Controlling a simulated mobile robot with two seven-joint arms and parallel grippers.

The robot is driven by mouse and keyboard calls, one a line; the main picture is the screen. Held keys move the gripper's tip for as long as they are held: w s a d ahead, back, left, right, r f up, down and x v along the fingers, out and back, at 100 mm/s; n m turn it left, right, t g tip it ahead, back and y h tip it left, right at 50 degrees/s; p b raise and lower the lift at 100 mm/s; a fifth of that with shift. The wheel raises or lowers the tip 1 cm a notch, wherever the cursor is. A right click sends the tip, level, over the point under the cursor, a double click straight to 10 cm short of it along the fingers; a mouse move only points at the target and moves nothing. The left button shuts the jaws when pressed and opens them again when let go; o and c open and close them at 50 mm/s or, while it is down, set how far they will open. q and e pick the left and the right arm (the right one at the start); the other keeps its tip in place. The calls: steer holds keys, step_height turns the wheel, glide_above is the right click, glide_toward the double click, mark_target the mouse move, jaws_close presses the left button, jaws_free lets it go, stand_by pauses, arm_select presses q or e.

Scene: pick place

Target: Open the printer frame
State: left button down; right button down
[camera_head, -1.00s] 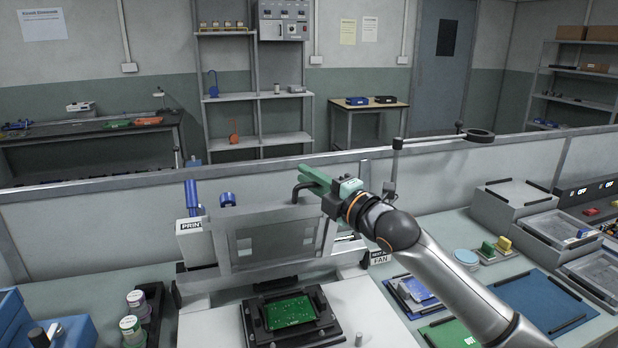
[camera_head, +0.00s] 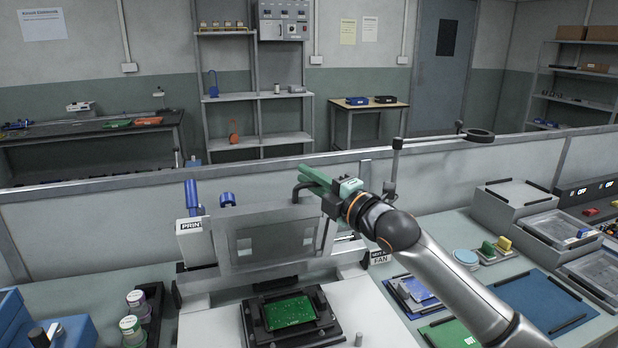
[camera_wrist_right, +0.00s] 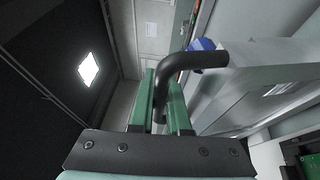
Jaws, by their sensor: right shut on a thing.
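The printer frame (camera_head: 318,262) is a grey panel with a window, raised and tilted up behind the printer bed. A black handle (camera_head: 298,188) stands at its top edge; in the right wrist view the bent handle (camera_wrist_right: 185,62) passes between the green fingers. My right gripper (camera_head: 312,178) is at the top of the frame, shut on the handle. A green circuit board (camera_head: 289,312) lies in a black fixture (camera_head: 252,330) on the white bed below. My left gripper is not in view.
A low partition (camera_head: 90,222) runs behind the bench. Spools (camera_head: 131,327) stand in a black tray at left. Blue and green mats (camera_head: 540,300) and grey trays (camera_head: 530,222) lie at right. The bed in front of the fixture is clear.

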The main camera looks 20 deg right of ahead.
stand_by(0.3)
